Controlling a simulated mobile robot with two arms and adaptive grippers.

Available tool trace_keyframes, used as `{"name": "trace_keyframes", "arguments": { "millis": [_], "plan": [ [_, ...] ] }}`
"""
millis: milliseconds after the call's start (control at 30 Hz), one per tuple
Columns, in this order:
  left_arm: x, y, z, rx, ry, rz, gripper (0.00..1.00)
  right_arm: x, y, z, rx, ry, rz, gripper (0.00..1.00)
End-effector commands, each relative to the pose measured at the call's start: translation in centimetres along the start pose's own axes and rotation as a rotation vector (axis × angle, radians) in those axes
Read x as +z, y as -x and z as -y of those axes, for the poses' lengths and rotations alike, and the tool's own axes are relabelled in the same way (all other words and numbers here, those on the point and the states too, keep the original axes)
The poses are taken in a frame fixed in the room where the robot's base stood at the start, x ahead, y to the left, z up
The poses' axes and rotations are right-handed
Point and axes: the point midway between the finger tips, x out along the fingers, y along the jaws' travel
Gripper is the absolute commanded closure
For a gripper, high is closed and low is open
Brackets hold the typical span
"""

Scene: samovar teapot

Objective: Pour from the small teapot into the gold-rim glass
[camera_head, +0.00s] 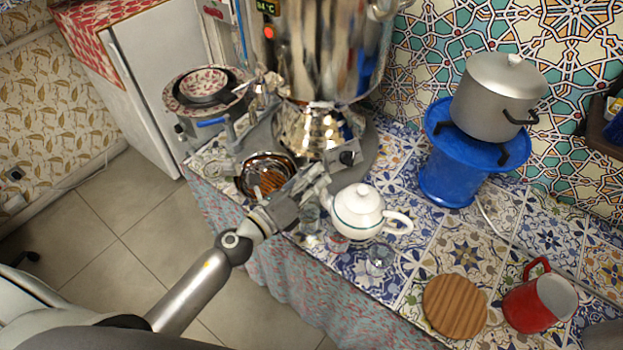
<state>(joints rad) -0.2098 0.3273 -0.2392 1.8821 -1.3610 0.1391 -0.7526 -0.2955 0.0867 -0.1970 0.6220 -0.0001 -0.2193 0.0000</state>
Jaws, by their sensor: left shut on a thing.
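A small white teapot (360,211) with a lid and green trim stands upright on the tiled counter, its handle to the right and its spout to the left. My left gripper (316,193) is just left of the teapot, by its spout. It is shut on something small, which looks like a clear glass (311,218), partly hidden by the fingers. A short glass with reddish contents (338,243) stands in front of the teapot. Another clear glass (380,258) is to its right. I cannot make out which glass has a gold rim. My right gripper is not in view.
A blue stand (452,176) bears a grey pot (497,92). A wooden board (455,306) and red jug (537,302) are front right.

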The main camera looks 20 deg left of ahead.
Motion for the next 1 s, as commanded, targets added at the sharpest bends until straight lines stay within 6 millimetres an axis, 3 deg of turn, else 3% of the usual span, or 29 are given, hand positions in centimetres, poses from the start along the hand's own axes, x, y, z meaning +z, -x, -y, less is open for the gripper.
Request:
{"name": "trace_keyframes", "arguments": {
  "millis": [233,1000],
  "plan": [
    [-0.1,0.0,-0.2,-0.004,0.014,0.006,1.0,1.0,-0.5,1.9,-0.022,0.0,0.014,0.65],
    [-0.9,0.0,-0.9,-0.01,0.053,0.015,1.0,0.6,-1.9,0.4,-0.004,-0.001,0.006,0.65]
  ]
}}
